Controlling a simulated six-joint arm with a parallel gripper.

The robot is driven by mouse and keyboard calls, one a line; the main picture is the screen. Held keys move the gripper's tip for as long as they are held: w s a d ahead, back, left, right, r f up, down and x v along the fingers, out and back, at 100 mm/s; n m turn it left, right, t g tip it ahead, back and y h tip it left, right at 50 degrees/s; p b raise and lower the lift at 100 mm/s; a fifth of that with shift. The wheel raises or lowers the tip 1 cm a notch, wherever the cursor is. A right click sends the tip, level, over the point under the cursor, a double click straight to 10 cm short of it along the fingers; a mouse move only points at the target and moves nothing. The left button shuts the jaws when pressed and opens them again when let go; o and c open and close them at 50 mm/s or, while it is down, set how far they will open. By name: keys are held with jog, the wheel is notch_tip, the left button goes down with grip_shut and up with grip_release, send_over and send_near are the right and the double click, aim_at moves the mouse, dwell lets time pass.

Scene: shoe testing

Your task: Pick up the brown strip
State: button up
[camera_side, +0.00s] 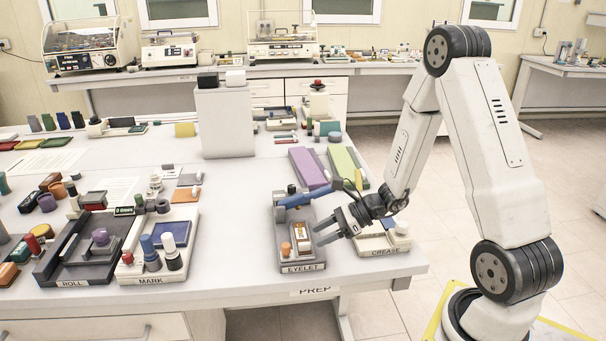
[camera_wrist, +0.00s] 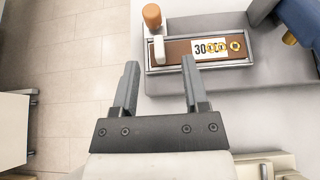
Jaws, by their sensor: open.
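The brown strip (camera_wrist: 177,49) lies in a shallow metal-edged holder on the eyelet station, with a white "30" label and brass rings on it. In the side view the strip (camera_side: 301,229) shows small on the grey station marked EYELET (camera_side: 300,259). My gripper (camera_wrist: 160,63) is open and empty. In the wrist view its right fingertip overlaps the holder's near edge, and its left fingertip is over the floor. In the side view my gripper (camera_side: 318,232) is just right of the strip; I cannot tell whether it touches the station.
An orange-brown knob (camera_wrist: 152,16) stands beside the strip's left end. The blue press lever (camera_side: 305,198) is behind the strip. The CREASE station (camera_side: 384,251) is on the right, and the MARK station (camera_side: 150,270) on the left.

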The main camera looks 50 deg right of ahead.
aim_at(305, 243)
jog(key=shift+x, duration=2.6)
grip_shut()
